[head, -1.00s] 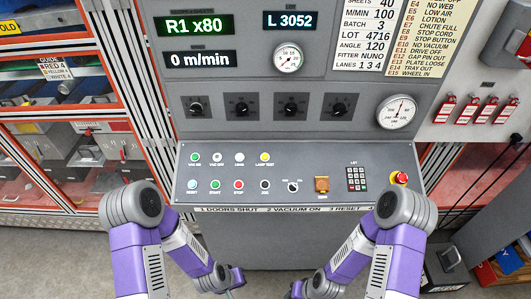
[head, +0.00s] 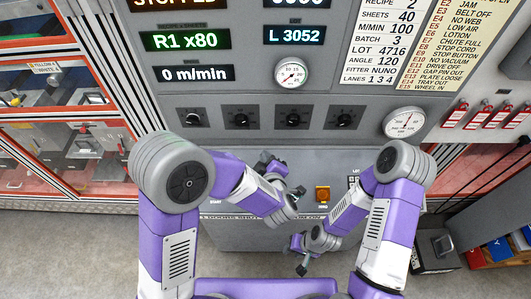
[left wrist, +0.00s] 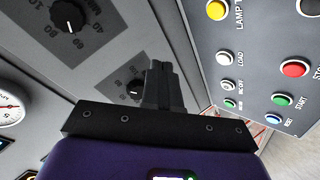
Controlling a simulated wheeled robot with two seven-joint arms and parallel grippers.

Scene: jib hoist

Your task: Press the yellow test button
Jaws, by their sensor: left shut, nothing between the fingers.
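The yellow button (left wrist: 216,10) shows at the top of the left wrist view, next to a partly visible "LAMP" label, on the grey button panel (left wrist: 235,75). In the head view this button is hidden behind my left arm and gripper. My left gripper (head: 267,160) is over the upper part of the panel. Its fingers (left wrist: 160,75) are shut and empty in the left wrist view, to the left of the yellow button in that picture; I see no contact. My right gripper (head: 299,262) hangs low, in front of the panel's lower edge; its jaws are too small to read.
White, green, red and blue buttons sit close to the yellow one. Dark knobs (head: 241,119) line the face above the panel. Red tags (head: 482,116) hang on the right wall.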

